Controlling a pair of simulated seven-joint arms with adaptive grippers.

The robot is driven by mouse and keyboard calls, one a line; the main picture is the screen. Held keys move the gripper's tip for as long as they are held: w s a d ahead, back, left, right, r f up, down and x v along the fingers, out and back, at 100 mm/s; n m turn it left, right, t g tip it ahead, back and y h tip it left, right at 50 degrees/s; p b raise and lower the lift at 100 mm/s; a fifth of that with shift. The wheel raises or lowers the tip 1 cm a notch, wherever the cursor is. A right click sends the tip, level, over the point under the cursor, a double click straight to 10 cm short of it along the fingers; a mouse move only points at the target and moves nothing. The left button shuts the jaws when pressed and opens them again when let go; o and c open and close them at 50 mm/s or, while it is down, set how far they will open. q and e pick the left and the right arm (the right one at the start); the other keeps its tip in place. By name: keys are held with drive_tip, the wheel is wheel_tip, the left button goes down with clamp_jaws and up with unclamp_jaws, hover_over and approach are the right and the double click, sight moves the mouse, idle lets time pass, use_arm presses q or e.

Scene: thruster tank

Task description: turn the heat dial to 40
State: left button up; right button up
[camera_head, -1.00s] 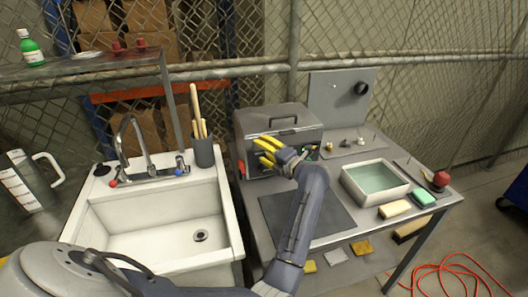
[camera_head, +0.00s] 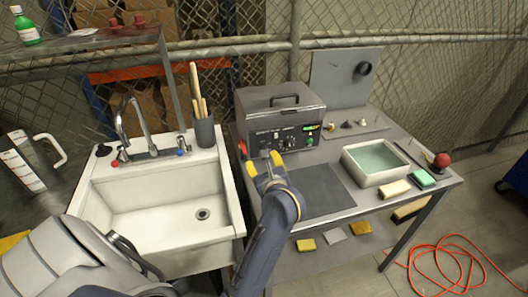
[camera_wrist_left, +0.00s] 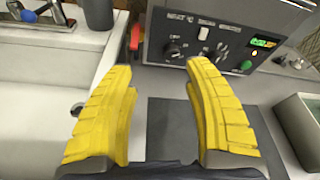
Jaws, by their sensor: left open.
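The grey tank unit (camera_head: 282,112) stands at the back left of the table, its control panel facing me. In the left wrist view, a black dial (camera_wrist_left: 173,50) sits at the panel's left under a label that seems to read HEAT. A second dark dial (camera_wrist_left: 220,52) sits to its right. Their pointer settings are too small to read. My left gripper (camera_head: 264,165) is open and empty, its yellow fingers in front of the panel's lower left and apart from it. In the left wrist view the open fingers (camera_wrist_left: 160,80) spread below the left dial. My right gripper is not in view.
A lit green display (camera_wrist_left: 264,43) and a green button (camera_wrist_left: 246,65) are on the panel's right. A red part (camera_wrist_left: 135,37) is at the unit's left side. A white sink (camera_head: 160,205) adjoins the table, and a water basin (camera_head: 376,162) stands right. A dark mat (camera_head: 315,188) lies clear in front.

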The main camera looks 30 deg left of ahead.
use_arm(q)
drive_tip(key=s+d+n+t+h, duration=0.1)
drive_tip(key=s+d+n+h, duration=0.1)
drive_tip(key=s+d+n, duration=0.1)
drive_tip(key=x, duration=1.7)
drive_tip(key=shift+f, duration=0.15)
clamp_jaws()
